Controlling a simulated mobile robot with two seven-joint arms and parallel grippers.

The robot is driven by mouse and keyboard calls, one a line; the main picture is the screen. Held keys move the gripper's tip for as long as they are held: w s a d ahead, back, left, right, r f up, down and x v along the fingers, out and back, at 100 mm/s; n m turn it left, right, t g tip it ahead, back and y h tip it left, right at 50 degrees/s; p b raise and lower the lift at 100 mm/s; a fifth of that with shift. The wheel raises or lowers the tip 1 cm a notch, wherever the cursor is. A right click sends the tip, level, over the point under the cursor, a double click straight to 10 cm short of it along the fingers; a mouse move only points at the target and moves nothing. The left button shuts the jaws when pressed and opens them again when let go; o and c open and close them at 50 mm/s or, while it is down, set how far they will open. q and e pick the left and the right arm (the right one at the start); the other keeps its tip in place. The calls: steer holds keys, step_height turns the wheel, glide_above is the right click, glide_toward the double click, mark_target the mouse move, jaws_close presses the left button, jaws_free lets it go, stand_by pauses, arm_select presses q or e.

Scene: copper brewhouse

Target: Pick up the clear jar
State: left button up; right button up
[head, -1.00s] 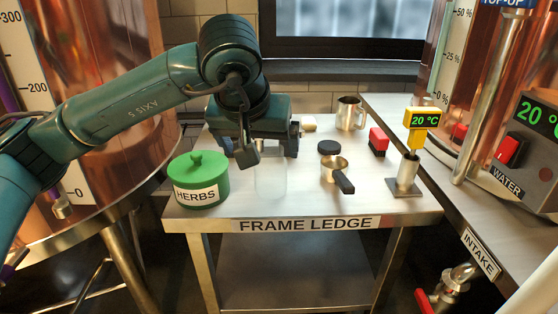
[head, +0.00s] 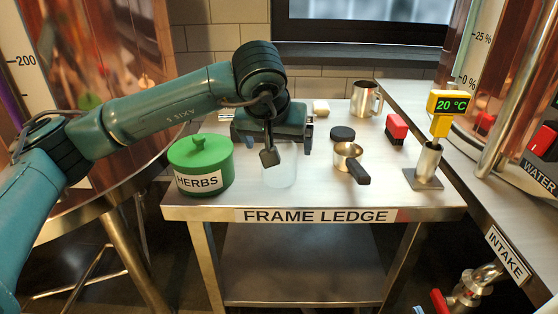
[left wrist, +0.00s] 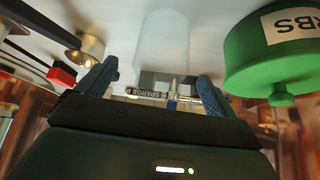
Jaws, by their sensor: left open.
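The clear jar (head: 280,168) stands upright on the frame ledge (head: 300,194), right of the green herbs pot (head: 201,161). It is see-through and faint, and my arm hides part of its top. My left gripper (head: 271,140) is open and empty at the jar's far side, its jaws partly hidden by my wrist. In the left wrist view the jar (left wrist: 165,38) shows pale just beyond the two blue fingertips, roughly centred on the gap between them. I cannot tell whether the fingers reach around it. My right gripper is not in view.
The green pot (left wrist: 275,55) is close to one finger in the left wrist view. Right of the jar are a small handled pan (head: 346,156), a black round lid (head: 342,133), a red-topped block (head: 396,129), a metal mug (head: 366,98) and a yellow thermometer (head: 448,103) in a stand.

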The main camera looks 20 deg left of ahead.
arm_select(q)
steer(key=b+x, duration=0.1)
steer(key=x, duration=0.3)
steer(key=shift+f, duration=0.3)
steer(key=shift+r, duration=0.1)
steer(key=c, duration=1.1)
